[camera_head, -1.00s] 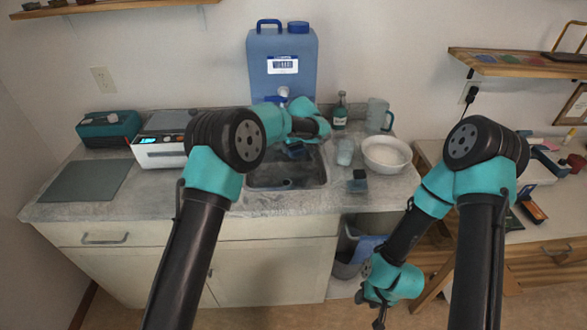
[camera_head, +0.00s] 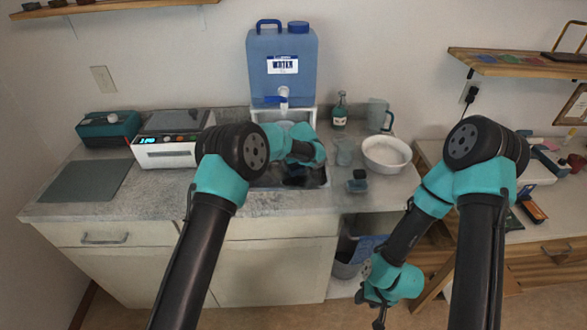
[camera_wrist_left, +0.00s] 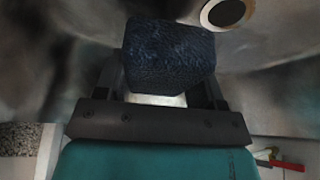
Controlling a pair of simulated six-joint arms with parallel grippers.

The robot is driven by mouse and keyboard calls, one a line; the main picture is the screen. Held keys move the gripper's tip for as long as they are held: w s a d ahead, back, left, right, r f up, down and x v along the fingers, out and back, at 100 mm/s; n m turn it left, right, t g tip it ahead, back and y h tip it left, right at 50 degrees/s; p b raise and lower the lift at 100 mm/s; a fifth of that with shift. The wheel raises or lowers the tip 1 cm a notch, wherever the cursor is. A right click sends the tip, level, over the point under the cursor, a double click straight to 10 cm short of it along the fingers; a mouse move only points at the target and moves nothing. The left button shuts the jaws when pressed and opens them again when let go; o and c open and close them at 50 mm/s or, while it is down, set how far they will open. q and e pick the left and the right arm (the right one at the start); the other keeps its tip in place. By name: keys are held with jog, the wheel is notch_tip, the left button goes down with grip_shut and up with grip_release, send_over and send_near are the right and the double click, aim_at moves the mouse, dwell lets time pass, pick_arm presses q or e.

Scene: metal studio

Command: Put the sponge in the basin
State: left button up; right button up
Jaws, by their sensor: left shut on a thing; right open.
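The sponge (camera_wrist_left: 170,55) is a dark blue, rough-textured block between the fingers of my left gripper (camera_wrist_left: 165,85) in the left wrist view. The basin (camera_wrist_left: 275,65) is the grey metal sink around it, and its round drain shows just beyond the sponge. In the head view my left forearm reaches over the basin (camera_head: 322,178) and hides much of it, including the sponge. I cannot tell whether the sponge touches the basin floor. My right gripper (camera_head: 379,318) hangs low in front of the counter, open and empty.
A blue water container (camera_head: 283,60) stands behind the basin. A glass (camera_head: 344,152), a white bowl (camera_head: 387,153), a small blue block with a dark top (camera_head: 357,182) and a green bottle (camera_head: 340,112) are to the right.

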pick_arm(q)
jog(key=shift+f, duration=1.15)
jog(key=shift+f, duration=0.25)
jog(key=o, duration=0.8)
jog(key=shift+f, duration=0.1)
jog(key=shift+o, duration=0.8)
jog(key=shift+f, duration=0.1)
jog(key=shift+a, duration=0.1)
jog(key=shift+r, duration=0.3)
jog(key=v, duration=1.2)
jog(key=shift+r, duration=0.15)
